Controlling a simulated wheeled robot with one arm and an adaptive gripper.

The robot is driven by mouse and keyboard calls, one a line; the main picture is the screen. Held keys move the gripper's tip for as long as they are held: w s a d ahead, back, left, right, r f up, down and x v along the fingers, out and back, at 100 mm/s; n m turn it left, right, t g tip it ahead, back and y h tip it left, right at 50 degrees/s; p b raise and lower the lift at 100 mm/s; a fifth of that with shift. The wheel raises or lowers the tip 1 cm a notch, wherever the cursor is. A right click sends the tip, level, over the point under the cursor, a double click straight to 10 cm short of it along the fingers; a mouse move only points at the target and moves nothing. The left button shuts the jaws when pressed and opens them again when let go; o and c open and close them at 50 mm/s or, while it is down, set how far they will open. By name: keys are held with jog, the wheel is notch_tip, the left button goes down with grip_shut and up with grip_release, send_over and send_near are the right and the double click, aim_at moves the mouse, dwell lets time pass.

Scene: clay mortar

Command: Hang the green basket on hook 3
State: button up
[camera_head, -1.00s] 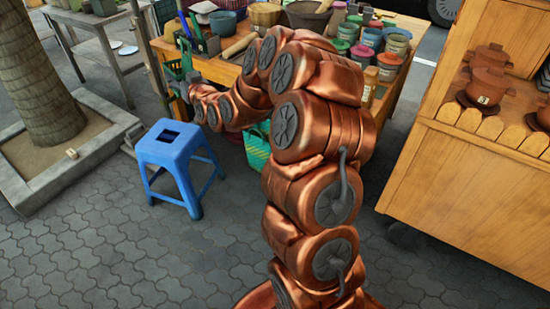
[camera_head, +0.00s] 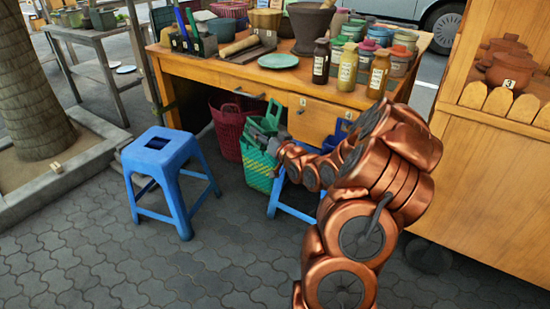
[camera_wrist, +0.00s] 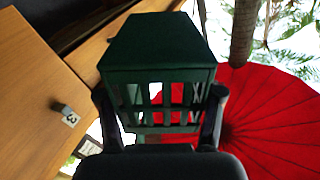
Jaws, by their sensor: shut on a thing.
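The green basket (camera_head: 272,117) is held at the front of the wooden table in the head view. My gripper (camera_head: 263,140) is shut on it, partly hidden behind my arm. In the wrist view the dark green slatted basket (camera_wrist: 160,60) sits between the two black fingers of my gripper (camera_wrist: 160,118). A small grey hook with a tag reading 3, hook 3 (camera_wrist: 65,112), sticks out of the wooden panel to the left of the basket. The basket is clear of that hook. I cannot make out hook 3 in the head view.
A magenta basket (camera_head: 229,132) and a green woven basket (camera_head: 257,170) are beside and below the held basket. The wooden table (camera_head: 205,75) carries jars and a mortar (camera_head: 308,28). A blue stool (camera_head: 158,160) stands at left. The wooden cart (camera_head: 490,180) is at right.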

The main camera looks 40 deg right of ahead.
jog(key=s+f, duration=0.1)
jog(key=d+f+b, duration=0.1)
jog(key=s+d+f+b, duration=0.1)
jog(key=f, duration=0.1)
jog(key=shift+s, duration=0.35)
jog(key=w+d+p, duration=0.2)
jog(key=d+p, duration=0.2)
jog(key=d, duration=0.4)
jog(key=shift+w+d+f, duration=0.25)
jog(key=shift+d, duration=0.15)
jog(key=shift+w+d+f+m+p, duration=0.1)
jog(key=shift+d+m+p, duration=0.2)
jog(key=shift+d+p, duration=0.1)
jog(key=c, duration=0.5)
jog(key=shift+d+f, duration=0.25)
jog(key=shift+d, duration=0.15)
dwell(0.4)
jog(key=o, duration=1.5)
jog(key=shift+d, duration=0.1)
jog(key=o, duration=0.3)
jog(key=shift+a, duration=0.25)
jog(key=shift+o, duration=0.2)
jog(key=shift+a+f, duration=0.1)
